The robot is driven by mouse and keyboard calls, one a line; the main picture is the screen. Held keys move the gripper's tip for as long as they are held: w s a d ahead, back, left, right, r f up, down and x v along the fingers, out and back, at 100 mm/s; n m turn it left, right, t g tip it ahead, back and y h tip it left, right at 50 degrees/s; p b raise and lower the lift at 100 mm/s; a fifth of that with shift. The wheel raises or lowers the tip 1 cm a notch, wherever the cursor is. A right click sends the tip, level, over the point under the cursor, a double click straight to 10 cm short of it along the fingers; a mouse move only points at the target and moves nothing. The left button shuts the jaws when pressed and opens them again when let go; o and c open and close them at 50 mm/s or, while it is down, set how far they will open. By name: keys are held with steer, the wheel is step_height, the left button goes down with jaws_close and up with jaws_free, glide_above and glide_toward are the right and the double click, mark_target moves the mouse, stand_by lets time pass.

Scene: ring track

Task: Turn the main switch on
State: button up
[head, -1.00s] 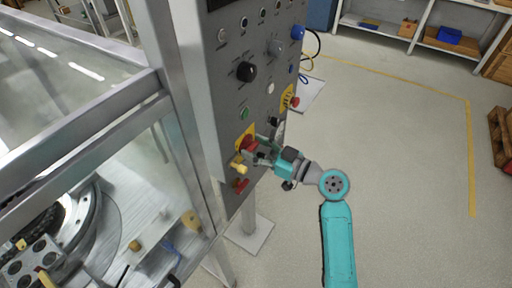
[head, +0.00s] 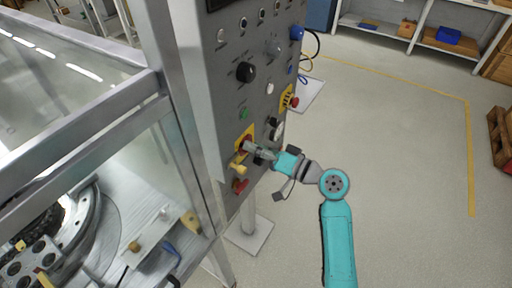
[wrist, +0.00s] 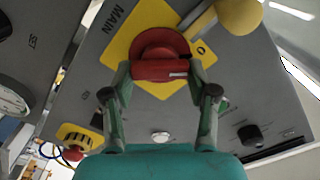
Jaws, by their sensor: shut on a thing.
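The main switch is a round red knob with a raised red grip bar (wrist: 160,70) on a yellow plate (wrist: 125,40), with "MAIN" printed beside it and an "O" mark on the plate. In the head view, the yellow plate (head: 239,133) is low on the grey control panel (head: 215,95). My gripper (wrist: 160,75) has one finger at each end of the red bar and is shut on it. In the head view, my gripper (head: 252,149) reaches the switch from the right and partly hides it. The bar lies level across the wrist view.
A yellow-knobbed lever (wrist: 238,15) sits close beside the switch. A red emergency button (head: 293,102) and a black knob (head: 246,72) are on the same panel. A glass-walled machine enclosure (head: 120,170) stands left. Open floor (head: 400,150) lies right.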

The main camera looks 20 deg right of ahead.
steer(key=m, duration=0.8)
steer(key=shift+d+f+m, duration=0.1)
steer(key=shift+f+m, duration=0.1)
steer(key=shift+m, duration=0.1)
stand_by(0.5)
steer(key=o, duration=1.2)
steer(key=shift+c, duration=0.2)
steer(key=v, duration=1.2)
steer(key=shift+f, duration=0.1)
